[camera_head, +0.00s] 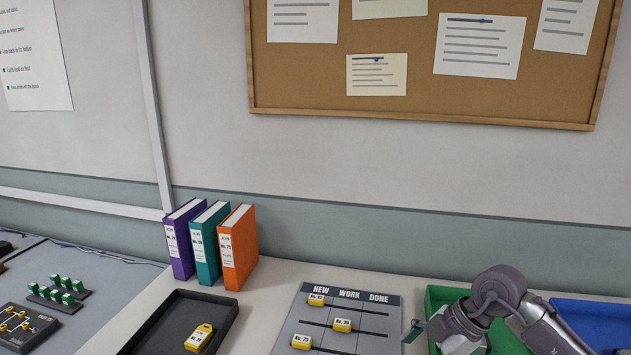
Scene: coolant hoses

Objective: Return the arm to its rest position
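My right arm (498,291) comes in from the lower right, bends at a rounded grey joint and reaches down over the green tray (437,297). Its gripper is not visible; the arm runs out at the bottom edge. My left arm and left gripper are not in view. No coolant hose can be made out.
A board headed NEW, WORK, DONE (350,290) holds yellow tags. A small dark green piece (413,331) is between it and my arm. A black tray (176,304) holds a yellow tag (199,338). Binders (238,246) stand behind. A blue tray (592,309) is right.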

